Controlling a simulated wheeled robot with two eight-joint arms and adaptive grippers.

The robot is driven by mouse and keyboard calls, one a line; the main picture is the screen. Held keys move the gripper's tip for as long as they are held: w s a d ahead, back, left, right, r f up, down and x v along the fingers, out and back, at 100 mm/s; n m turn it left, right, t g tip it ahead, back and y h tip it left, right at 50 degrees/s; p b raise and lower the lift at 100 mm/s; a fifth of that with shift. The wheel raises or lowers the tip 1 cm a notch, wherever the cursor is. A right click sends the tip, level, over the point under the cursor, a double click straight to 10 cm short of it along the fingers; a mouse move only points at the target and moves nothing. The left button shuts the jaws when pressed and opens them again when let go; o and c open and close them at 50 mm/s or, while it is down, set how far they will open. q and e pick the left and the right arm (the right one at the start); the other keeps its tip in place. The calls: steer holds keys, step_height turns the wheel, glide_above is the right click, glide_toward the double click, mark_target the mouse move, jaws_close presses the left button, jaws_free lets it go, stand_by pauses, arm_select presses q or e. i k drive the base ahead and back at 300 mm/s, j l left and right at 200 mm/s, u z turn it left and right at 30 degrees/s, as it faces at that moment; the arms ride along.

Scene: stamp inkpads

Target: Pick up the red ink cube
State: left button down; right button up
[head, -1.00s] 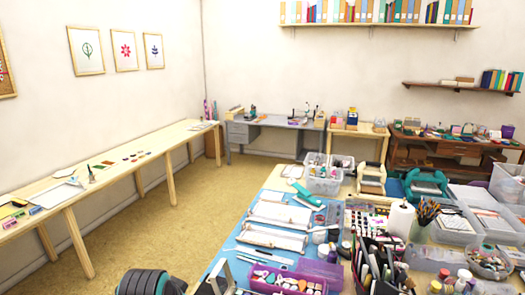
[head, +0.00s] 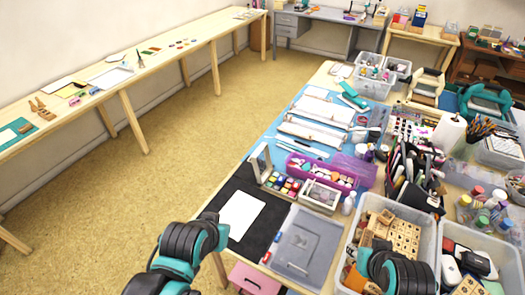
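Several small coloured ink cubes (head: 283,184) sit close together near the left part of the craft table in the head view, just in front of the purple case. They are too small for me to single out the red one with certainty. An upright framed piece stands at their left. Parts of my left and right arms show at the bottom edge, well in front of the cubes. Neither gripper's fingers are visible.
A black mat with a white sheet (head: 242,215) lies at the near left corner. A lidded clear box (head: 303,243) and a bin of wooden stamps (head: 399,229) stand in front. The purple case (head: 335,173) is behind the cubes. The floor to the left is clear.

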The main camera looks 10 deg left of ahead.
mark_target(295, 187)
steer(key=k+z, duration=0.35)
steer(key=k+l+z, duration=0.15)
steer(key=z, duration=0.2)
steer(key=j+z, duration=0.3)
steer(key=j, duration=0.25)
steer(key=k+j+z, duration=0.1)
steer(key=j+z, duration=0.2)
steer(key=j, duration=0.2)
steer(key=k+j+z, duration=0.15)
steer(key=j+z, duration=0.15)
steer(key=j, duration=0.25)
steer(key=k+j, duration=0.1)
steer(key=j, duration=0.35)
steer(key=k+j, duration=0.1)
steer(key=j, duration=0.35)
steer(key=k+j, duration=0.1)
steer(key=j, duration=0.75)
steer(key=k+j, duration=0.15)
steer(key=j, duration=0.3)
steer(key=k+j, duration=0.1)
steer(key=j, duration=0.35)
